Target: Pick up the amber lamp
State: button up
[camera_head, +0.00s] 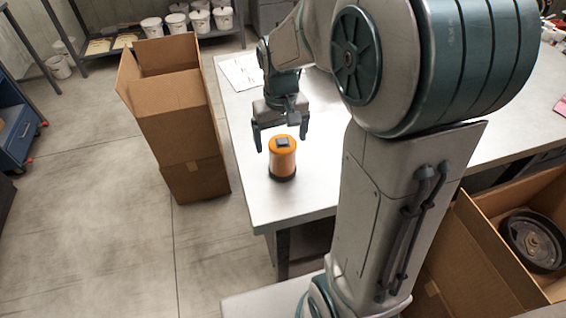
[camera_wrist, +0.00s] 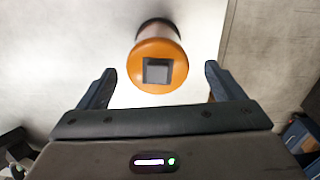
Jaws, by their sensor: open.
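The amber lamp (camera_head: 283,160) stands upright on the light table (camera_head: 262,206), near its left edge. It has an orange top with a dark square cap and a dark base. My gripper (camera_head: 282,145) is open, with its fingers pointing down behind and above the lamp in the head view. In the wrist view, the lamp (camera_wrist: 158,65) shows beyond and between the two open fingertips of my gripper (camera_wrist: 160,75). No contact shows between the fingers and the lamp. The lamp's base is partly hidden behind its top in the wrist view.
A tall open cardboard box (camera_head: 180,115) stands on the floor left of the table. A sheet of paper (camera_head: 241,72) lies on the table's far part. Another open box (camera_head: 475,260) at lower right holds a dark round part (camera_head: 533,240). The tabletop around the lamp is clear.

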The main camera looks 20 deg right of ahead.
notch_tip(320, 180, down, 5)
jog(key=shift+d, duration=0.1)
jog(key=c, duration=1.1)
jog(key=shift+o, duration=0.3)
jog(key=shift+r, duration=0.15)
